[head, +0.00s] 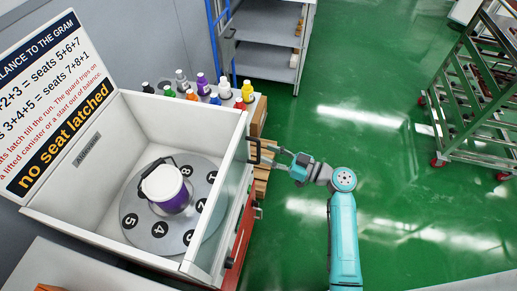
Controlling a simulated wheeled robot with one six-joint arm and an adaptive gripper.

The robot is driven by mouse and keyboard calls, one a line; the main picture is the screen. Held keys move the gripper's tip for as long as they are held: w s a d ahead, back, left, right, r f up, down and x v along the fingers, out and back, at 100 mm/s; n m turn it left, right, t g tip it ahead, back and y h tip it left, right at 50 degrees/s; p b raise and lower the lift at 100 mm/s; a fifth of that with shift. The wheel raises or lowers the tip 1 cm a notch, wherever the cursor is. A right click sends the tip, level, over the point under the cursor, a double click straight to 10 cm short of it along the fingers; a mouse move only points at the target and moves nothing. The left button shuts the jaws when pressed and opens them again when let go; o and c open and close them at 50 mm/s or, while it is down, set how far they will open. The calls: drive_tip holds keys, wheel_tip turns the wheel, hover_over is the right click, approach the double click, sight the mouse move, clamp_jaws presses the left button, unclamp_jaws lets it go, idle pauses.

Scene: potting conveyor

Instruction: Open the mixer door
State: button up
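The mixer is a white open-topped box (114,130) on the left. Its door is a pale see-through panel (232,190) along the right side and looks closed. A black handle (254,151) stands out from the door near its far end. My gripper (274,157) is at the handle, reaching in from the right. The fingers are small and overlap the dark handle, so I cannot tell whether they are open or shut on it. Inside, a white and purple canister (166,187) with a dark handle or clamp stands on a grey turntable (157,235) with numbered seats.
Several coloured bottles (203,84) stand on a surface behind the mixer. The green floor (370,115) is mostly clear.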

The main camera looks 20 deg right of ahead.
sight(259, 162)
drive_tip(key=shift+x, duration=2.25)
clamp_jaws()
